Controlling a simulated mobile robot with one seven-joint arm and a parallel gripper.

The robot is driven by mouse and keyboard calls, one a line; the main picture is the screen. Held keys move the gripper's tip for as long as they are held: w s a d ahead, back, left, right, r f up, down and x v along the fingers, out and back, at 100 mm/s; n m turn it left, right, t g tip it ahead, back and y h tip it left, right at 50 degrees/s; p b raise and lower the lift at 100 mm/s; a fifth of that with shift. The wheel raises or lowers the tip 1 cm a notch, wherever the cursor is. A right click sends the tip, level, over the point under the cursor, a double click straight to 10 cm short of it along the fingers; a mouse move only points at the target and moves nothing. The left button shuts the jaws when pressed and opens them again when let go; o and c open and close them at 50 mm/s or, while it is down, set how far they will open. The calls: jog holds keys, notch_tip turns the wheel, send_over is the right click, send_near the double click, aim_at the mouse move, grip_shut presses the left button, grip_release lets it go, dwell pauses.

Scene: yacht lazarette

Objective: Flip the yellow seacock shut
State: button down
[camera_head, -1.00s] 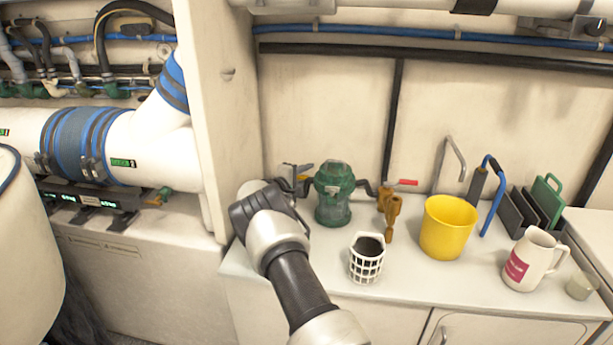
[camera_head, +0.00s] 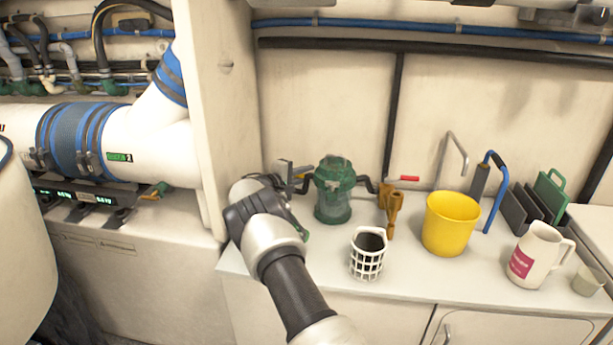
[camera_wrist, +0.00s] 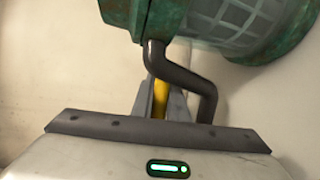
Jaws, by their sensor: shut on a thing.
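The yellow seacock handle (camera_wrist: 159,97) shows in the wrist view as a narrow yellow strip between the grey fingers of my gripper (camera_wrist: 161,102). My gripper is shut on it. A dark bent pipe (camera_wrist: 185,76) passes close to the fingers and runs up to the green strainer. In the head view my gripper is at the left end of the counter, left of the green strainer (camera_head: 334,190). My wrist hides much of the seacock there, so how far the handle is turned is unclear.
Right of the strainer is a brass valve with a red handle (camera_head: 403,179). A white basket (camera_head: 367,262), yellow bucket (camera_head: 449,224) and white jug (camera_head: 538,257) stand on the counter. A white partition (camera_head: 217,115) rises close on the left. The front counter is partly clear.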

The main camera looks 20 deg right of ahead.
jog(key=c, duration=1.7)
grip_release()
jog(key=shift+c, duration=0.2)
jog(key=p+v, duration=0.3)
jog(key=v, duration=1.4)
jog(key=shift+s+r, duration=0.15)
jog(key=shift+r, duration=0.1)
jog(key=shift+a, duration=0.15)
